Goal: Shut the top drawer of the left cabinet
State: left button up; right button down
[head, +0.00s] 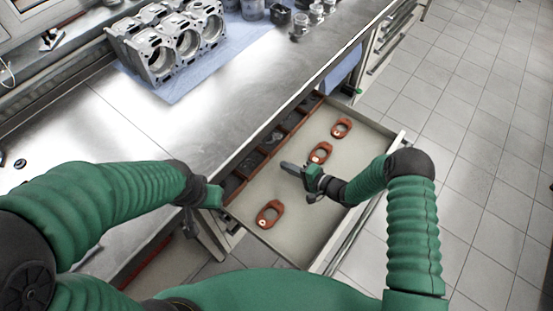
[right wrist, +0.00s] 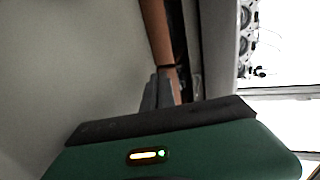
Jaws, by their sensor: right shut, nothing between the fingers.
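The drawer (head: 310,222) stands pulled out from under the steel workbench in the head view. Its pale floor holds three red-brown oval parts (head: 269,213), and a row of red-brown bins (head: 252,163) lies along its inner side. My right gripper (head: 288,167) is over the drawer, shut and empty, pointing left toward the bench. Its closed fingers (right wrist: 158,92) show in the right wrist view, near a red-brown strip (right wrist: 157,35). My left gripper (head: 214,196) is by the drawer's near left corner at the bench edge; its fingers cannot be made out.
An engine block (head: 172,42) stands on a blue cloth (head: 190,82) on the workbench (head: 120,115). Several small parts stand at the back. Another cabinet (head: 392,35) with drawer handles is farther right. The tiled floor (head: 485,130) to the right is clear.

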aim_at(270, 157)
jog(key=w+a, duration=0.2)
jog(key=a, duration=0.1)
jog(key=shift+a, duration=0.15)
jog(key=shift+w+a, duration=0.15)
jog(key=shift+w, duration=0.1)
jog(key=shift+f, duration=0.1)
jog(key=shift+a, duration=0.1)
